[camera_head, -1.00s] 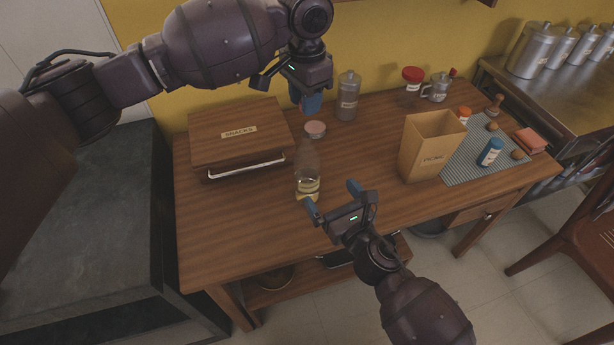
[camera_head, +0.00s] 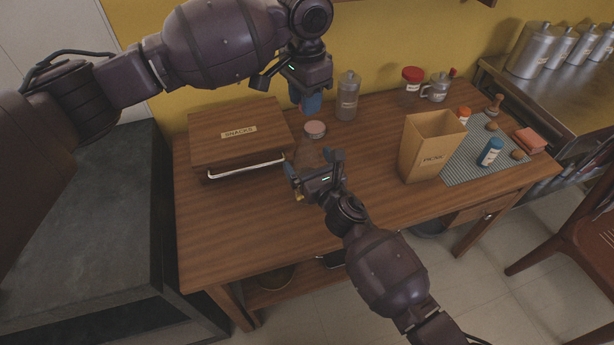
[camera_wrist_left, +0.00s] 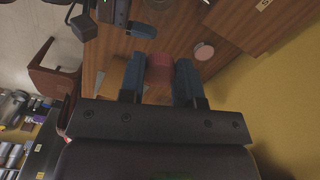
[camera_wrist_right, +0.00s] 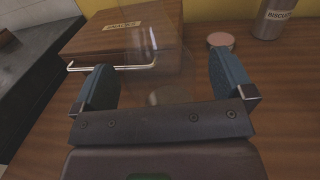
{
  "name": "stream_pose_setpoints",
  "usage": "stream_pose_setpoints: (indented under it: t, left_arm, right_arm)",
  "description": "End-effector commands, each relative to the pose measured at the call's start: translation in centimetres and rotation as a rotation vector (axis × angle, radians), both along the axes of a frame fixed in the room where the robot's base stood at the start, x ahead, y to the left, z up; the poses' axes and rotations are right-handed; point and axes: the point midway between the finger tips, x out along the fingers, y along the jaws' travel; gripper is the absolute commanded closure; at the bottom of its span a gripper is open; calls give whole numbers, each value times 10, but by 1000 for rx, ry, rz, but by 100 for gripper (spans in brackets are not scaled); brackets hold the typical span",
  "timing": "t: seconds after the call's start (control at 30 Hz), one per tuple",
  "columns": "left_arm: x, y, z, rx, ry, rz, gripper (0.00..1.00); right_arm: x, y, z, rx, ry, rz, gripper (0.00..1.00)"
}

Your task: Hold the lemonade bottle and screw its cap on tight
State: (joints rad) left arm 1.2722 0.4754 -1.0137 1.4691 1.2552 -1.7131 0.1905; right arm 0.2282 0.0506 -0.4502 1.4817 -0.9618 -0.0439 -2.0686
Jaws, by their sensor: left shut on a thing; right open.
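The clear lemonade bottle (camera_head: 307,154) stands upright on the wooden table, mostly hidden behind my right gripper in the head view. In the right wrist view the bottle (camera_wrist_right: 160,68) shows faintly between the two blue fingers. My right gripper (camera_head: 313,164) is open, with a finger on either side of the bottle. My left gripper (camera_head: 311,103) is higher and farther back, above the table. In the left wrist view it is shut on a reddish piece, which looks like the cap (camera_wrist_left: 159,70). The cap is apart from the bottle.
A wooden snacks box (camera_head: 238,140) stands left of the bottle. A low round pink-topped tin (camera_head: 315,129) and a steel biscuit canister (camera_head: 347,96) stand behind. The table's front left is clear.

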Motion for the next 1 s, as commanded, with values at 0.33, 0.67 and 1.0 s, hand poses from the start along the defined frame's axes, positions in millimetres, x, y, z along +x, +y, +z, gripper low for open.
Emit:
stream_pose_setpoints:
  t: [0.33, 0.67, 1.0]
  left_arm:
    - [0, 0, 0, 0, 0, 0, 91]
    - [0, 0, 0, 0, 0, 0, 91]
    - [0, 0, 0, 0, 0, 0, 91]
  right_arm:
    - [10, 6, 0, 0, 0, 1, 0]
    - [10, 6, 0, 0, 0, 1, 26]
    - [10, 6, 0, 0, 0, 1, 73]
